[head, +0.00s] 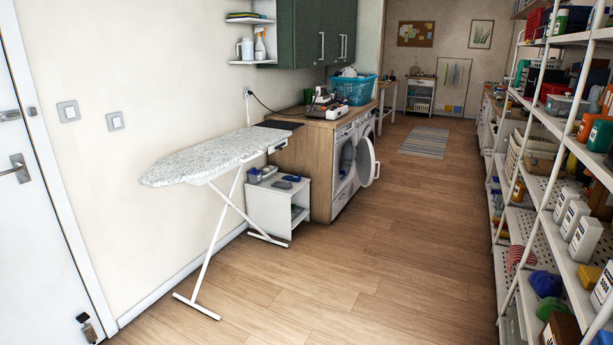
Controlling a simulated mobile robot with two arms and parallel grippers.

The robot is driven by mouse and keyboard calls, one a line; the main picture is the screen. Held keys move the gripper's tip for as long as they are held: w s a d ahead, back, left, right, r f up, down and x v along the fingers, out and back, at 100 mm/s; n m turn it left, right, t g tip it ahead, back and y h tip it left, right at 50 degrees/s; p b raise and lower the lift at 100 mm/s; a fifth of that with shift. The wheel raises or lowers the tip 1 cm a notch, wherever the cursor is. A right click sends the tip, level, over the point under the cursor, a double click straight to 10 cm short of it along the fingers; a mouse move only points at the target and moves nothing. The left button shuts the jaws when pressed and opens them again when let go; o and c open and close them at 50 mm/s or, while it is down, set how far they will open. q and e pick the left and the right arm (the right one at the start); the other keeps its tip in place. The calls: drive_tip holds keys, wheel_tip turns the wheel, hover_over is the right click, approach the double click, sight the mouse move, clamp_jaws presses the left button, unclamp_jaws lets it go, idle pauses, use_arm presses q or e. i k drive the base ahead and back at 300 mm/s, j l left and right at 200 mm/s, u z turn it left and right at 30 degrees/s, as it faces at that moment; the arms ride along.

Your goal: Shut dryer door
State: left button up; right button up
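The round white dryer door (367,161) stands open, swung out into the aisle from the front of a white machine (343,190) in the middle of the view. The machine's dark round opening (347,158) shows to the left of the door. The machine sits under a wooden counter (301,136). A second white machine partly shows beyond it, mostly hidden by the open door. Neither of my grippers is in view.
An ironing board (210,158) and a small white cabinet (268,212) stand along the left wall before the machine. Tall loaded shelves (541,215) line the right side. The wooden floor (400,250) between is clear. A striped rug (425,142) lies farther back.

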sight(365, 162)
drive_tip(key=i+l+z, duration=0.15)
drive_tip(key=i+z, duration=0.15)
drive_tip(key=i, duration=0.45)
drive_tip(key=i+z, duration=0.35)
drive_tip(key=i, duration=0.4)
drive_tip(key=i+j+z, duration=0.3)
drive_tip(key=i, duration=0.45)
drive_tip(key=i+l, duration=0.1)
drive_tip(key=i, duration=1)
drive_tip(key=i+l, duration=0.1)
drive_tip(key=i, duration=0.95)
